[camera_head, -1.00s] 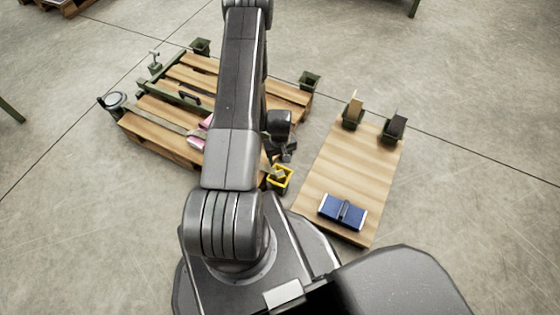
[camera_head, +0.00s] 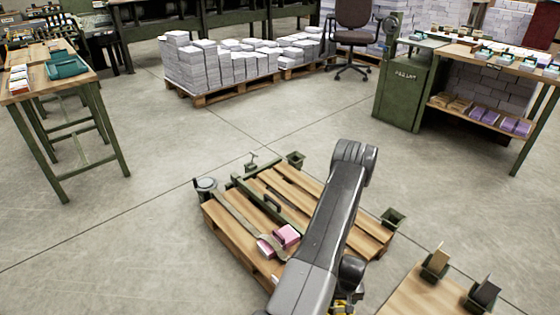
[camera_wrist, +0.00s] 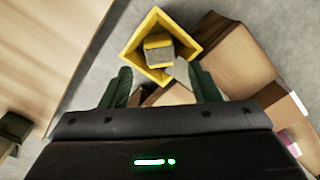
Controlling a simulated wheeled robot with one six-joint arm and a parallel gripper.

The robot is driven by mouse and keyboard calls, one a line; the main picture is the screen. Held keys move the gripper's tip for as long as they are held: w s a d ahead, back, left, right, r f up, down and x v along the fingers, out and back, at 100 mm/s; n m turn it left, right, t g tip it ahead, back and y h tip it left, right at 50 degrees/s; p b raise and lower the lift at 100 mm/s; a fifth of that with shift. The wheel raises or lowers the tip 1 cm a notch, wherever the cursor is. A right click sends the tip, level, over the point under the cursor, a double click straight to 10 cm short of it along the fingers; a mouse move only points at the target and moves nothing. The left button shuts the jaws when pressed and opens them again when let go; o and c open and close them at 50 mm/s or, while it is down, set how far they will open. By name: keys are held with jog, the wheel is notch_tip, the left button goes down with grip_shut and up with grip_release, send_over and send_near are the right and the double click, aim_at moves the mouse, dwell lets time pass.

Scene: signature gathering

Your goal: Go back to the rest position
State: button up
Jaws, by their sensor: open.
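My gripper (camera_wrist: 160,88) shows in the wrist view with its two green fingers spread apart and nothing between them. A small yellow open-topped bin (camera_wrist: 190,19) lies just beyond the fingertips, with a grey and yellow block (camera_wrist: 159,52) inside. In the head view my arm reaches forward over the near right part of a wooden pallet (camera_head: 225,222), and the gripper itself is hidden behind the arm. Only a sliver of the yellow bin shows at the bottom edge there.
Pink-covered blocks (camera_head: 287,236) lie on the pallet. A wooden board (camera_head: 415,295) with two small holders stands at the lower right. Paper stacks (camera_head: 220,62), an office chair (camera_head: 355,25), a left table (camera_head: 55,80) and a green cabinet (camera_head: 400,90) stand farther back. Open floor lies between.

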aim_at(340, 310)
notch_tip(340, 310, down, 5)
jog(key=shift+f+b, duration=0.2)
jog(key=shift+b, duration=0.65)
jog(key=shift+r+p, duration=0.45)
jog(key=shift+f, duration=0.1)
